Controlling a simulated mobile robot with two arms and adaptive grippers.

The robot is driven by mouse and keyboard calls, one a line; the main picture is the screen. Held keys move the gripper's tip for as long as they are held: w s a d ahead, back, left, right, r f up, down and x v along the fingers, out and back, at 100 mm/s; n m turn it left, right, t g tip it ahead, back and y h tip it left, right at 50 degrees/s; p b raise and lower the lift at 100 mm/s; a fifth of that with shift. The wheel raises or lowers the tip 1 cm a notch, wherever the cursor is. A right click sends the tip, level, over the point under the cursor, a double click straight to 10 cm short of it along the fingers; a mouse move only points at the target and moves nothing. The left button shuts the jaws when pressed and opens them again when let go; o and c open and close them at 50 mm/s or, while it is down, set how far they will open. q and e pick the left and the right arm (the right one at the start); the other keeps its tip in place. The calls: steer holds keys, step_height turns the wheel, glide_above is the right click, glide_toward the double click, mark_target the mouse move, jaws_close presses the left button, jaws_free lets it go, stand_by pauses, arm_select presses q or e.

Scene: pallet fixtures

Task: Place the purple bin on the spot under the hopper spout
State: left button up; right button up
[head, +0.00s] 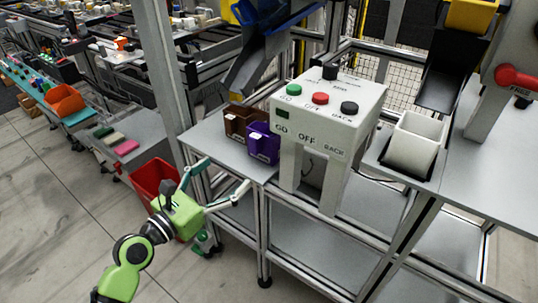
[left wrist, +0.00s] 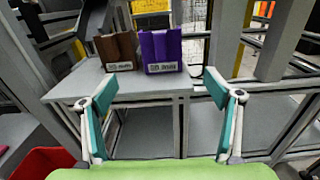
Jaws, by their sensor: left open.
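The purple bin (head: 263,143) stands upright on a grey table (head: 203,141), right beside a brown bin (head: 240,118). In the left wrist view the purple bin (left wrist: 161,50) is ahead near the centre, with the brown bin (left wrist: 115,50) just left of it. The spot directly under the spout is hidden by the bins. My left gripper (head: 225,176) is open and empty in front of the table, apart from the purple bin. My right gripper does not show.
A white control box (head: 328,108) with green, red and black buttons stands just right of the purple bin. A white bin (head: 414,145) sits under another dark chute (head: 446,80) further right. A red bin (head: 155,180) is on the left, below table height.

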mark_target(253, 148)
arm_select(q)
steer(key=x, duration=0.8)
steer(key=shift+d+r+b, duration=0.1)
steer(key=shift+r+b, duration=0.2)
steer(key=shift+r, duration=0.05)
steer(key=shift+b+x, duration=0.8)
steer(key=shift+x, duration=2)
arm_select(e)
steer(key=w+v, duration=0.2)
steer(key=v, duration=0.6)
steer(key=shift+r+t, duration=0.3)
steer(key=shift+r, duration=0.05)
arm_select(q)
steer(key=c, duration=1.3)
steer(key=shift+c, duration=0.4)
steer(key=shift+r, duration=0.1)
